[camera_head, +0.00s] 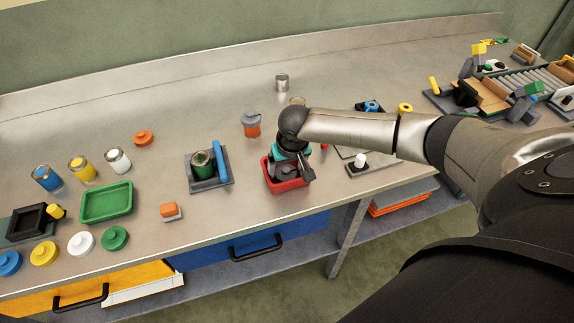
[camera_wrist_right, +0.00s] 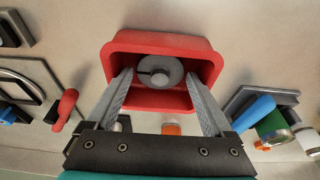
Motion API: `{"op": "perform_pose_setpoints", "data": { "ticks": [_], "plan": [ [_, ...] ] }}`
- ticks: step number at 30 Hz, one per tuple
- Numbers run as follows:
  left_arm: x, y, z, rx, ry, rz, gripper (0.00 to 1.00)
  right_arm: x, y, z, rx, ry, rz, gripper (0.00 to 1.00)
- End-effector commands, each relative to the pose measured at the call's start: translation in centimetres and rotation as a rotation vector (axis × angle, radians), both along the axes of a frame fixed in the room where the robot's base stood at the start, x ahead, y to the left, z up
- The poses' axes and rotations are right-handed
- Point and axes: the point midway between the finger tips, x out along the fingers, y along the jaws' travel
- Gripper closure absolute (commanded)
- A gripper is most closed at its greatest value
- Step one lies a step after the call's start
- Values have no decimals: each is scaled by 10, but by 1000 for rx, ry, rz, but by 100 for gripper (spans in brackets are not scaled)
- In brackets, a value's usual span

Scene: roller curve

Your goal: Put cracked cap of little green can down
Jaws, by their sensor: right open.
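The cracked cap (camera_wrist_right: 160,72), a grey disc with a knob and a dark slit, lies in the red tray (camera_wrist_right: 160,40). My right gripper (camera_wrist_right: 158,80) is open, its fingers apart on either side of the cap with visible gaps. In the head view the right gripper (camera_head: 287,178) reaches down into the red tray (camera_head: 290,187), and the cap cannot be made out there. The little green can (camera_head: 202,167) stands open in a grey holder with a blue lever, left of the tray. It also shows in the right wrist view (camera_wrist_right: 272,126). My left gripper is not in view.
A green tray (camera_head: 107,203), coloured jars and several lids stand at the left. The bench between the holder and the red tray is clear.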

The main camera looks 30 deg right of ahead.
Motion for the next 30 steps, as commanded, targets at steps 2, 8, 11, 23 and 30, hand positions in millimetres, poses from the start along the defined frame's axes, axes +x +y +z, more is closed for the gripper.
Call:
{"op": "perform_pose_setpoints", "data": {
  "ticks": [2, 8, 11, 23, 30],
  "plan": [
    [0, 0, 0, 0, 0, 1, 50, 0, -1, 3, 0, -1, 0, 14],
    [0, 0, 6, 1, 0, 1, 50, -5, 1, 26, 1, 0, 0, 14],
    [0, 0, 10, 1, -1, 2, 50, -10, 2, 45, 0, -2, 0, 14],
    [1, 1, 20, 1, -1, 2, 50, -28, 7, 112, 1, 0, -1, 14],
    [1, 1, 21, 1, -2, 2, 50, -31, 7, 122, 0, 0, -2, 14]
  ]
}}
